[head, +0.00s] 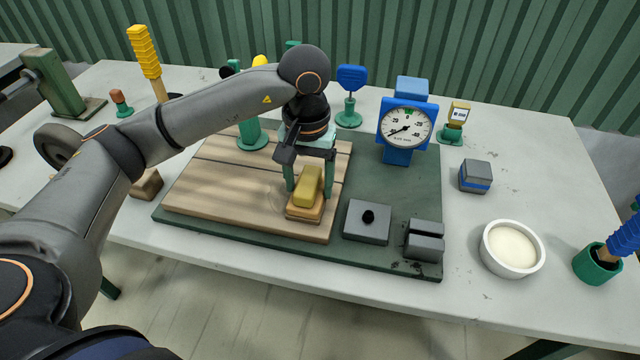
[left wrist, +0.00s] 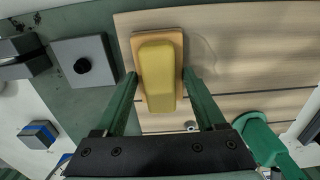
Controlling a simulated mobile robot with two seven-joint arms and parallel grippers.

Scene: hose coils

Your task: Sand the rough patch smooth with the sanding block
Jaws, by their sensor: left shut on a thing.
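The sanding block has a yellow grip (head: 311,180) over an orange-tan base. My left gripper (head: 309,187) is shut on it, with one green finger on each side. The block is at the front right part of the wooden board (head: 225,175) and looks flat on it, though contact is hard to confirm. In the left wrist view the block (left wrist: 157,75) sits between the fingertips (left wrist: 159,78), near the board's end. A faint, uneven-edged mark (left wrist: 205,55) shows on the wood beside the block, possibly the rough patch; the block may hide part of it. My right gripper is not in view.
The board lies on a dark green mat (head: 400,190). Close by are a grey plate with a black knob (head: 367,222), a slotted grey block (head: 424,240) and a blue dial gauge (head: 405,125). A white bowl (head: 512,249) and a grey-blue block (head: 475,177) stand at right.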

